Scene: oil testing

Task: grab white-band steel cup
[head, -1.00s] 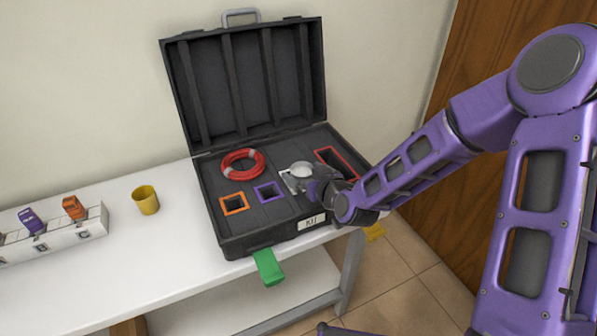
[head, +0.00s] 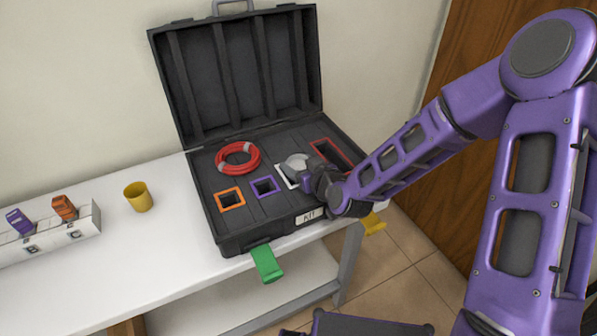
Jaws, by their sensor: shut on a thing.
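The steel cup (head: 297,162) shows as a pale round rim in the white-framed slot (head: 283,177) of the open black case (head: 237,239). My gripper (head: 309,177) reaches in from the right and is shut on the cup at its near right side. The fingers and wrist hide much of the cup's body and part of the white frame. The cup's white band cannot be made out clearly. I cannot tell whether the cup has been raised from the slot.
The case also has an orange-framed slot (head: 229,199), a purple-framed slot (head: 265,187), a red-framed slot (head: 330,153) and a red cable coil (head: 237,157). A yellow cup (head: 138,197) and a white block holder (head: 50,238) stand left on the table. A green tab (head: 266,263) hangs at the front edge.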

